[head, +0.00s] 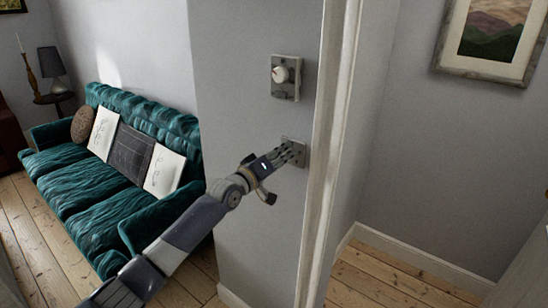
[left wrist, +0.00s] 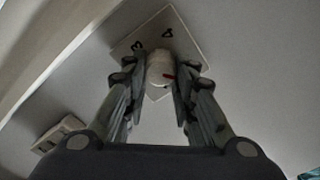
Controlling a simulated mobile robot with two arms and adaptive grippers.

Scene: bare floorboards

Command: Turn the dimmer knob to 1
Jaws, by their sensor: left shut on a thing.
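The same plate (head: 303,150) shows on the wall in the head view, where my fingers hide the knob. My left gripper (head: 289,154) reaches the plate from the lower left. Its fingers (left wrist: 159,82) stand on both sides of the knob, shut on it. My right gripper is not in view.
A white door frame (head: 329,150) stands close to the right. A teal sofa (head: 75,185) with cushions is at the left. A framed picture (head: 489,80) hangs at the right.

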